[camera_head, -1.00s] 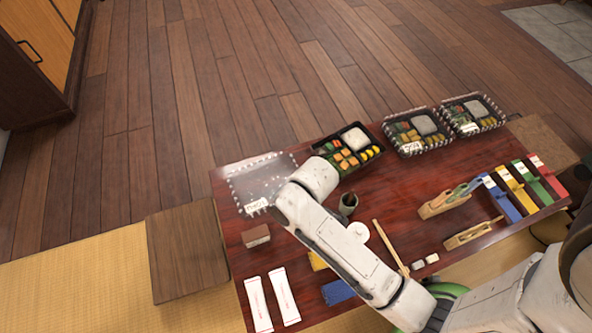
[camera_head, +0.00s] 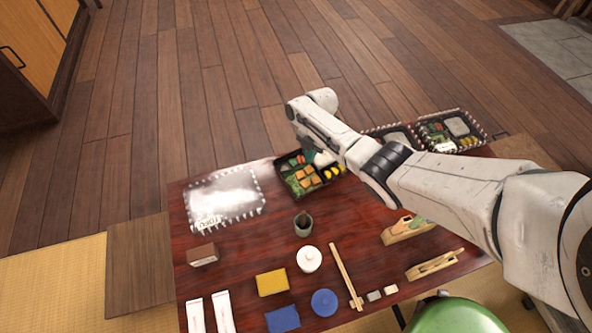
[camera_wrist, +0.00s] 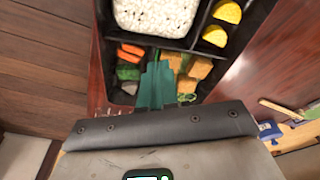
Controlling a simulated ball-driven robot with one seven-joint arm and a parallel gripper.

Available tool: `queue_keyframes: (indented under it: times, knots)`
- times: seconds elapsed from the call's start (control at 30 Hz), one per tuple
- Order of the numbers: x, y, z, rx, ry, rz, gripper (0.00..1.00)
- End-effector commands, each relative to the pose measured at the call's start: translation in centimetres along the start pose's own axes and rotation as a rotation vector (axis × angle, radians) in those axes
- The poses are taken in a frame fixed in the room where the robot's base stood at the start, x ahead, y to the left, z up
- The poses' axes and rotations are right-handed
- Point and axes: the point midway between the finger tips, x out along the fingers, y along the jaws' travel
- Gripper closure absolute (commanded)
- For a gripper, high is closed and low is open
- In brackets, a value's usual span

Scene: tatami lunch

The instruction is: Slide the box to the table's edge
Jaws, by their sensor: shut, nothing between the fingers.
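An open black lunch box (camera_head: 309,195) with green, orange and yellow foods sits near the far edge of the low dark-red table (camera_head: 250,270). It shows close up in the wrist view, with white rice (camera_wrist: 157,15) and yellow pieces in separate compartments. My gripper (camera_wrist: 155,85) is shut and empty, its teal fingertips over the compartment with brown cubes. I cannot tell whether the fingertips touch the box.
A clear lid (camera_head: 224,197) lies left of the box. Two lidded lunch boxes, one at the far right (camera_head: 450,132), stand behind my arm. A brown block (camera_head: 203,254), a cup (camera_head: 303,225), a white lidded jar (camera_head: 309,259) and wooden tools (camera_head: 408,230) stand nearer.

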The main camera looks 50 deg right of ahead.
Motion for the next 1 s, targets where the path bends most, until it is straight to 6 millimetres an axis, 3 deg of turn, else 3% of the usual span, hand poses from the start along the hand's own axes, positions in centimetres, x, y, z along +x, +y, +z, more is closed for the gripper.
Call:
queue_keyframes:
  times: [0.63,1.0]
  knots:
    - [2.0,0.0,-11.3,-0.001,0.003,-0.001,1.0]
    - [3.7,0.0,-11.2,0.001,0.002,0.0,1.0]
